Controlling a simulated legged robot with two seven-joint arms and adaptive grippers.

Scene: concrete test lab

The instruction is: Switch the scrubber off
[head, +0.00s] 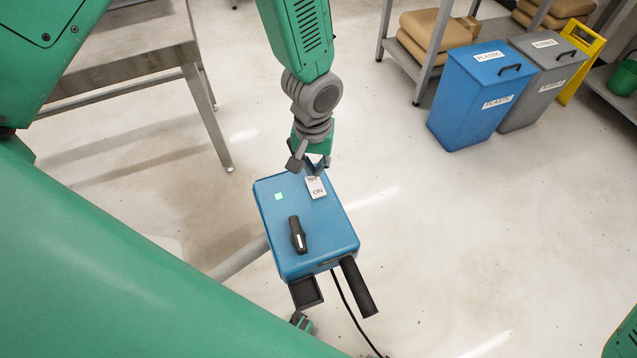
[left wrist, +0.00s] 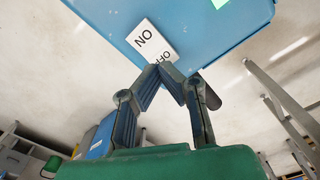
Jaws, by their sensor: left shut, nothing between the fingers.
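The scrubber (head: 284,222) is a blue box with a lit pale green square (head: 278,196) and a black lever-like part (head: 297,235) on top. A white switch plate (head: 317,189) marked ON and OFF is on its top face; it also shows in the left wrist view (left wrist: 148,38). My left gripper (head: 314,172) is at the far, OFF end of the plate. In the left wrist view its fingertips (left wrist: 160,68) meet, shut and empty, partly covering the OFF lettering. Whether they touch the plate is unclear.
A black grip (head: 357,286) and a cable (head: 352,317) extend from the scrubber's near side. A metal table (head: 130,52) stands at the upper left. Blue (head: 478,95) and grey (head: 545,85) bins stand at the upper right. Floor right of the scrubber is clear.

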